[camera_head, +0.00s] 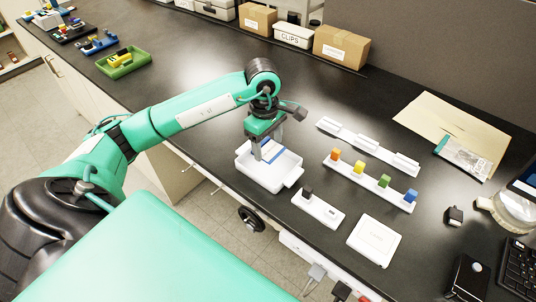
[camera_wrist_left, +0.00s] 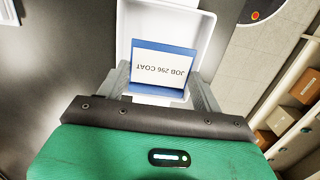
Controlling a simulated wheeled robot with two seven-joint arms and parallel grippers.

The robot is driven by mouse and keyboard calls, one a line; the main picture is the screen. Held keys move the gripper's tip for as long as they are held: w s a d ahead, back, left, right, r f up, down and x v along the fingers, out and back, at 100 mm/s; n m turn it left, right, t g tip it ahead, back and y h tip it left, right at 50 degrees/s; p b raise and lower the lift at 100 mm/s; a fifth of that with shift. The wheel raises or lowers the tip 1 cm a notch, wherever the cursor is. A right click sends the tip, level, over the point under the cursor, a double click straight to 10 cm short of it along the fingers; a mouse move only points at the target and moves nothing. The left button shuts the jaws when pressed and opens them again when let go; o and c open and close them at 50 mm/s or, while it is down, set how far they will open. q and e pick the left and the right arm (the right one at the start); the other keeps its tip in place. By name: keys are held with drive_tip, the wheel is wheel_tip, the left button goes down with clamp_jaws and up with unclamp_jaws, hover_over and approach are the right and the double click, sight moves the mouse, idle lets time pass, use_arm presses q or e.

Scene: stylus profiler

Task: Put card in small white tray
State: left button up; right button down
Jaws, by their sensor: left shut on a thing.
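A white card with a blue border and the text "JOB 296 COAT" (camera_wrist_left: 162,68) is between the fingers of my left gripper (camera_wrist_left: 160,88) in the left wrist view. In the head view the card (camera_head: 271,150) shows at the gripper, over the small white tray (camera_head: 284,178). My left gripper (camera_head: 266,152) is shut on the card and points down into the tray area. The tray also shows behind the card in the left wrist view (camera_wrist_left: 126,30). Whether the card touches the tray floor I cannot tell. My right gripper is not in view.
Right of the tray are a white holder with a black piece (camera_head: 319,210), a rack with coloured blocks (camera_head: 370,180), an empty white rack (camera_head: 367,146) and a white square box (camera_head: 374,240). A green tray (camera_head: 124,63) and cardboard boxes (camera_head: 341,47) stand farther back.

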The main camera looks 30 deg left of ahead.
sight(268, 149)
use_arm(q)
drive_tip(key=shift+f, duration=1.6)
wheel_tip(268, 149, down, 3)
drive_tip(key=shift+p, duration=0.6)
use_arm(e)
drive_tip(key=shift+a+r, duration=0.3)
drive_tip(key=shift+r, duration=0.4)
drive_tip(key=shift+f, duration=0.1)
use_arm(q)
drive_tip(key=shift+f+b, duration=0.2)
drive_tip(key=shift+b, duration=0.1)
drive_tip(key=o, duration=1)
drive_tip(key=shift+r, duration=0.1)
drive_tip(key=shift+o, duration=0.2)
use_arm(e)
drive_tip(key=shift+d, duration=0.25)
